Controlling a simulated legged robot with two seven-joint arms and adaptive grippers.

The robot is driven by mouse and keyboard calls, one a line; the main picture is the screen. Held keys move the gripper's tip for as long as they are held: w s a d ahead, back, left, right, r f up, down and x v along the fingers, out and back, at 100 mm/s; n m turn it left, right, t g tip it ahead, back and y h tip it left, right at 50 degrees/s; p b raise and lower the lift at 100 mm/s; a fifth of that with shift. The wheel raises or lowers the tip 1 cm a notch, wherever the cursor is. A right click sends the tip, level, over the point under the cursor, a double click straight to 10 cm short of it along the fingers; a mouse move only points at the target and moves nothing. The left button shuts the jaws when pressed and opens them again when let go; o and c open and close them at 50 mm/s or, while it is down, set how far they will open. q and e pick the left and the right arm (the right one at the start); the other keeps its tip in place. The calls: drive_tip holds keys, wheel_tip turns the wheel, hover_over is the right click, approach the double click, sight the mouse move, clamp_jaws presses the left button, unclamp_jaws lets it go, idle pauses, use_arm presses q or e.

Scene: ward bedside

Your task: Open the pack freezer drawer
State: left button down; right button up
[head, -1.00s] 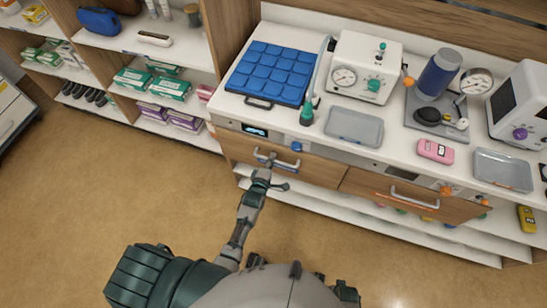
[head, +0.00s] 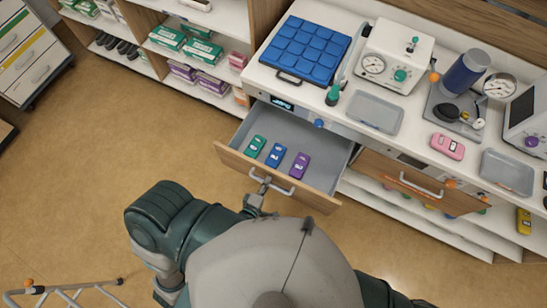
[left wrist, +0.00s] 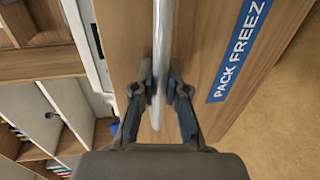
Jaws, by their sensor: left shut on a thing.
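The pack freezer drawer (head: 262,168) is pulled well out of the white-topped counter in the head view. Its wooden front also fills much of the left wrist view, with a blue label (left wrist: 238,48) reading "PACK FREEZ". Inside lie a green pack (head: 256,146), a blue pack (head: 275,155) and a purple pack (head: 299,165). My left gripper (head: 258,190) is at the drawer's handle (head: 284,189). In the left wrist view its two fingers (left wrist: 160,85) are shut around the handle bar (left wrist: 162,35). My right gripper is not in view.
A second drawer (head: 415,183) to the right is closed. On the counter stand a blue gridded tray (head: 305,50), a white gauge unit (head: 396,58) and grey trays (head: 375,112). A metal frame (head: 65,292) stands on the floor at lower left.

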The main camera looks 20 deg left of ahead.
use_arm(q)
drive_tip(key=s, duration=0.8)
drive_tip(key=shift+d+f+p, duration=0.3)
drive_tip(key=shift+d+p, duration=0.05)
drive_tip(key=c, duration=1.2)
unclamp_jaws()
drive_tip(key=shift+s+d+r, duration=0.1)
drive_tip(key=shift+s+r, duration=0.4)
drive_tip(key=shift+s, duration=1.45)
drive_tip(key=shift+s+d+r, duration=0.1)
drive_tip(key=shift+s+r, duration=0.35)
drive_tip(key=shift+s, duration=1.45)
drive_tip(key=shift+s+r, duration=0.5)
drive_tip(key=shift+s, duration=1.45)
drive_tip(key=shift+a+f, duration=0.1)
drive_tip(key=shift+a, duration=0.2)
